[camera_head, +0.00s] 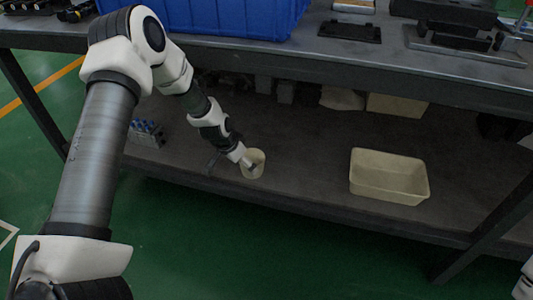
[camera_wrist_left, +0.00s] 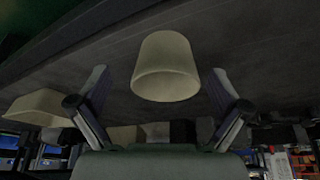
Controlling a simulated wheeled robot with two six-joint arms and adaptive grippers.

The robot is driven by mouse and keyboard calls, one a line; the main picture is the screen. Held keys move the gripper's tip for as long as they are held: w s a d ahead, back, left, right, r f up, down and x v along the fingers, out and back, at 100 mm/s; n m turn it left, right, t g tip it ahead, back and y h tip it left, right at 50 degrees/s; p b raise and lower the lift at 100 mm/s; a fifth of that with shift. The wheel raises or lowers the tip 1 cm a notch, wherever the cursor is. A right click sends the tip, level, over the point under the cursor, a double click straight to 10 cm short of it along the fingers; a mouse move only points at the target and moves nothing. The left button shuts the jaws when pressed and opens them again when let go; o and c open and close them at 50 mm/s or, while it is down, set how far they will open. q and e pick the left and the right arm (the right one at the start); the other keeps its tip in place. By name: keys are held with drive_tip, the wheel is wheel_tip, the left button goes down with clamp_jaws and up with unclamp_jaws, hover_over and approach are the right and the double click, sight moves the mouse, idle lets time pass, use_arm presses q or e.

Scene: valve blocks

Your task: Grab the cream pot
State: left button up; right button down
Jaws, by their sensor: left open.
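The cream pot (camera_head: 257,170) stands on the lower shelf of the workbench, near its front edge. In the left wrist view the pot (camera_wrist_left: 166,68) appears upside down, between the two fingers, with a gap on each side. My left gripper (camera_head: 243,163) reaches down to the shelf at the pot and partly covers it in the head view. Its fingers (camera_wrist_left: 159,72) are spread open around the pot and do not visibly touch it. My right gripper is not in view.
A cream rectangular bin (camera_head: 389,190) stands on the lower shelf to the right. Small grey-blue blocks (camera_head: 147,133) sit to the left. The upper tabletop (camera_head: 345,62) overhangs the shelf and carries a blue crate (camera_head: 235,18). The shelf between pot and bin is clear.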

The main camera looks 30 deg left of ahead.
use_arm(q)
drive_tip(key=shift+w+a+r+b, duration=0.25)
drive_tip(key=shift+w+a+b, duration=0.1)
drive_tip(key=shift+w+a, duration=0.3)
drive_tip(key=b+x, duration=0.4)
drive_tip(key=b, duration=0.1)
drive_tip(key=w+d+b+x, duration=0.1)
drive_tip(key=b+x, duration=0.1)
drive_tip(key=x, duration=0.1)
drive_tip(key=shift+r, duration=0.25)
drive_tip(key=shift+w+f, duration=0.15)
drive_tip(key=c, duration=1)
drive_tip(key=shift+o, duration=0.2)
